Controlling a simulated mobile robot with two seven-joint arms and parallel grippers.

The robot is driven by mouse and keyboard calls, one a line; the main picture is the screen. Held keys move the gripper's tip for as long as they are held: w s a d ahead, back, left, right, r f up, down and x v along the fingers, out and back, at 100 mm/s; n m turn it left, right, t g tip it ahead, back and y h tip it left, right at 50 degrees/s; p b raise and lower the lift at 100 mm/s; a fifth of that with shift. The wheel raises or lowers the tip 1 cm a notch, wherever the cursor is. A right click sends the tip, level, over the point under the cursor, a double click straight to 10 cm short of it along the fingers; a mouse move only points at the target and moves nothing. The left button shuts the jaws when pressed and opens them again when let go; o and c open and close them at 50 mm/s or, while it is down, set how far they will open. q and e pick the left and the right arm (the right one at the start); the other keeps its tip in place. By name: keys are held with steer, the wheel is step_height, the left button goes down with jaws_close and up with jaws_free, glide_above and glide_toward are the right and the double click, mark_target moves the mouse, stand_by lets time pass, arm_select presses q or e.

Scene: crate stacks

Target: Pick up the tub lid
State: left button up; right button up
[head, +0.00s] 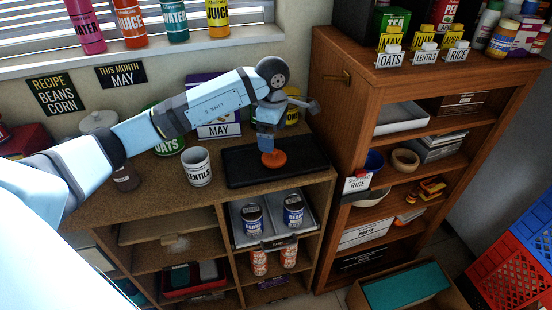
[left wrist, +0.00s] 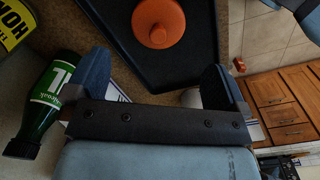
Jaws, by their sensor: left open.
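The tub lid is a round orange disc (head: 273,159) lying on a flat black tray (head: 240,174) on the countertop. In the left wrist view the lid (left wrist: 158,22) shows a small raised knob and sits at the top, beyond the fingertips. My left gripper (head: 267,144) is just above the lid in the head view, pointing down. Its two blue fingers (left wrist: 155,82) are spread apart with nothing between them. Whether a finger touches the lid cannot be told. My right gripper is not in view.
A white LENTILS mug (head: 198,168) stands left of the tray, and a green OATS container (head: 168,144) behind it. A tall wooden shelf unit (head: 318,110) rises close on the right. A green bottle (left wrist: 48,103) shows left of the fingers in the wrist view.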

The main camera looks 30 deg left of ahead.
mark_target(274, 156)
arm_select(q)
step_height(274, 156, down, 3)
steer(key=shift+r, duration=0.1)
steer(key=shift+a+f, duration=0.15)
steer(key=shift+f, duration=1.2)
steer(key=shift+a+f, duration=0.1)
steer(key=shift+f, duration=1.2)
steer(key=c, duration=0.9)
